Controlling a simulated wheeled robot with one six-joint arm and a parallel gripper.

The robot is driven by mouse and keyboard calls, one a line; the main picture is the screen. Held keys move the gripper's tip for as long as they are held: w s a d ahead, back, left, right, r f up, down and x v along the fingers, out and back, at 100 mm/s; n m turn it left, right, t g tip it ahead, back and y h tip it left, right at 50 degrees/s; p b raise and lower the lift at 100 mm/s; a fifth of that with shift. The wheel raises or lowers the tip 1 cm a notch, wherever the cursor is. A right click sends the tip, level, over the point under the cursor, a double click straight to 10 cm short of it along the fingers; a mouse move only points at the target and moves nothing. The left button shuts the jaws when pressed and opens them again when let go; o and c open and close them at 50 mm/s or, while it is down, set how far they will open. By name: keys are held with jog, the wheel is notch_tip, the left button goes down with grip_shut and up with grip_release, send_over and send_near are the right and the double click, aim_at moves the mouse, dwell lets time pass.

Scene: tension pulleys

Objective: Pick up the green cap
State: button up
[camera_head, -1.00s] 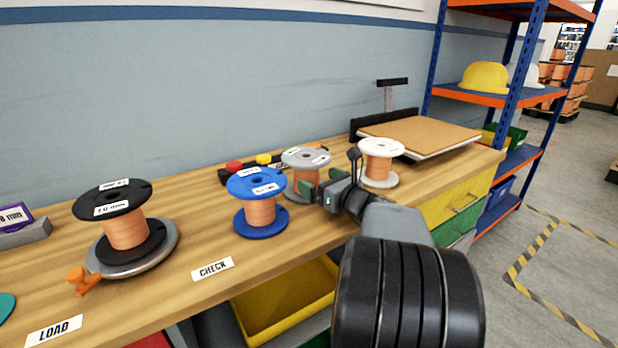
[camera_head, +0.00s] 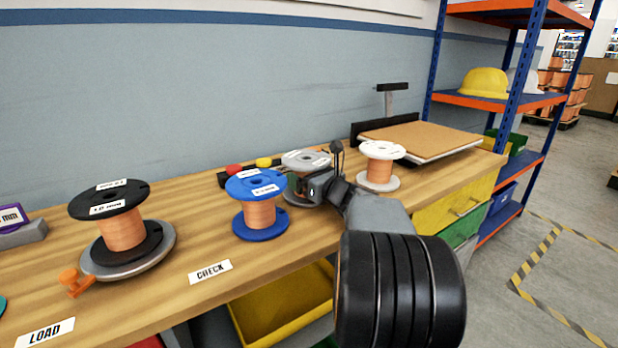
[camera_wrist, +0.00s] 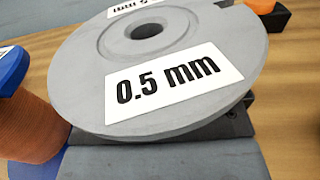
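I cannot make out the green cap as a separate thing in either view. My gripper (camera_head: 297,185) is at the grey spool (camera_head: 306,160), in front of its copper winding in the head view. A small dark green patch shows at the gripper's tip; I cannot tell whether it is a cap or part of a finger. In the wrist view the grey flange, labelled 0.5 mm (camera_wrist: 150,75), fills the picture and hides the fingertips. Whether they are open or shut does not show.
A blue spool (camera_head: 259,207) stands close left of my gripper, a white spool (camera_head: 380,165) close right. Behind are a red cap (camera_head: 234,169) and a yellow cap (camera_head: 264,162). A black spool (camera_head: 120,230) stands far left. The bench near the CHECK label (camera_head: 210,272) is clear.

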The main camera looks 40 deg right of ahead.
jog(key=c, duration=1.1)
jog(key=shift+r, duration=0.15)
jog(key=shift+c, duration=0.9)
